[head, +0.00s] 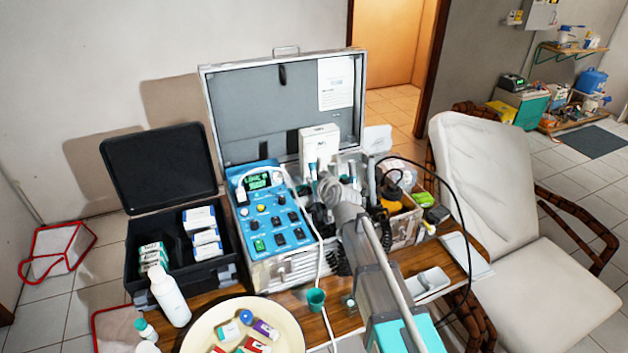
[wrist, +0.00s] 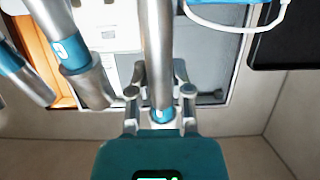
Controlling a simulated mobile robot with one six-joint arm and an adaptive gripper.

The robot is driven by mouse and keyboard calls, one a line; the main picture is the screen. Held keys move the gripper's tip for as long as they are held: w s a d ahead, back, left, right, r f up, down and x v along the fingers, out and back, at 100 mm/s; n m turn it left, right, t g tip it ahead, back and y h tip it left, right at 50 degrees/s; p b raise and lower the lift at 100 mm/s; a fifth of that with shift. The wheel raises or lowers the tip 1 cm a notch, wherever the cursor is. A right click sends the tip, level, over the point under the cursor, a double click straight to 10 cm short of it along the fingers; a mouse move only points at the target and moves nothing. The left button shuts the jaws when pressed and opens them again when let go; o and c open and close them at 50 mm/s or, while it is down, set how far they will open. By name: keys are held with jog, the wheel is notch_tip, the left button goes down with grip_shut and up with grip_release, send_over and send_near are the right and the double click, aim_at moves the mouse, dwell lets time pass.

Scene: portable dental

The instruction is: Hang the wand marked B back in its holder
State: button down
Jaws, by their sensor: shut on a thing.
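In the wrist view my gripper (wrist: 160,82) is shut on a metal wand (wrist: 158,35) with a blue band. The band carries a white mark that is partly hidden by the gripper, so I cannot read the letter. A second metal wand (wrist: 82,75), with a blue marked band, is to the left, apart from the held one. Another banded wand (wrist: 20,65) is at the far left edge. In the head view my gripper is among the crowded wand tops in front of the open case (head: 235,115); the holder is largely hidden by my arm.
The blue control unit (head: 268,215) stands left of my arm, with a white hose draped down its front. A teal cup (head: 316,300) is at the table's front. A black cable (head: 455,215) loops at the right. A black box (head: 170,225), white bottle (head: 168,295) and round tray (head: 195,340) are at the left.

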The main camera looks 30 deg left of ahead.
aim_at(319, 202)
jog(key=shift+f, duration=0.1)
dwell(0.3)
jog(key=shift+s+d+f+b, duration=0.15)
jog(key=shift+d+f+b, duration=0.05)
jog(key=shift+f+b, duration=0.45)
jog(key=shift+s+d+f+b, duration=0.15)
jog(key=shift+f+b, duration=0.45)
jog(key=shift+b, duration=0.05)
jog(key=shift+s+d+f+b, duration=0.15)
jog(key=shift+d+f+b, duration=0.05)
jog(key=shift+f+b, duration=0.45)
jog(key=shift+s+d+f+b, duration=0.1)
jog(key=shift+d+f+b, duration=0.1)
jog(key=shift+f+b, duration=0.35)
jog(key=shift+s+d+f+b, duration=0.1)
jog(key=shift+d+f+b, duration=0.05)
jog(key=shift+f+b, duration=0.4)
jog(key=shift+f, duration=0.2)
jog(key=shift+c, duration=2.3)
grip_release()
jog(key=shift+s+d, duration=0.1)
